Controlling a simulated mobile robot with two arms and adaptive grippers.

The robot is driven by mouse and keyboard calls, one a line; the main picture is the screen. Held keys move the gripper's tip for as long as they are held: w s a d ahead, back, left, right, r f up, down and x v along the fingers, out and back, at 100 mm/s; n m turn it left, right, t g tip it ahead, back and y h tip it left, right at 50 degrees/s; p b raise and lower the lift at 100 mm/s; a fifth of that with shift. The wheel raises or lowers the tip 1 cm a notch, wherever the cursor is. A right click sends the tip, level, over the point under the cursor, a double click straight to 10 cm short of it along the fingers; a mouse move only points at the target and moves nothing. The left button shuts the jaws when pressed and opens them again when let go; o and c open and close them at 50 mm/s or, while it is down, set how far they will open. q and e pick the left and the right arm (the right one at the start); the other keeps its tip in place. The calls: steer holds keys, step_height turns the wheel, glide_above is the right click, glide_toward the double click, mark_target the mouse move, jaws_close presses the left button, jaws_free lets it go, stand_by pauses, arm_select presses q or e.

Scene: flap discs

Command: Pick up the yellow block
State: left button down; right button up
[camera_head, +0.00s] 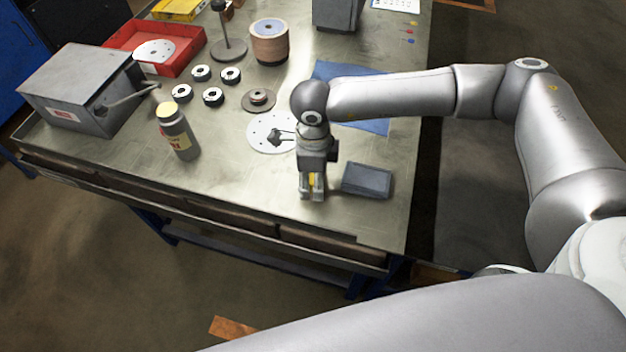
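The yellow block (314,181) shows as a small patch of yellow between the fingers of my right gripper (312,194), near the front edge of the workbench. The gripper points down, with one finger on each side of the block. The fingers hide most of the block. I cannot tell whether they press on it or only stand around it, nor whether it touches the bench top. My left gripper is not in view.
A dark grey-blue box (367,180) lies just right of my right gripper. A white disc (270,132) and a blue mat (375,126) lie behind it. A yellow-capped bottle (178,133), several black rings, a grey box (85,92) and a red tray (186,54) stand left.

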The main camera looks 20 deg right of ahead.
mark_target(313, 177)
steer(key=c, duration=0.6)
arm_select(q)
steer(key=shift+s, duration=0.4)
arm_select(e)
steer(key=shift+c, duration=0.2)
steer(key=shift+r, duration=0.15)
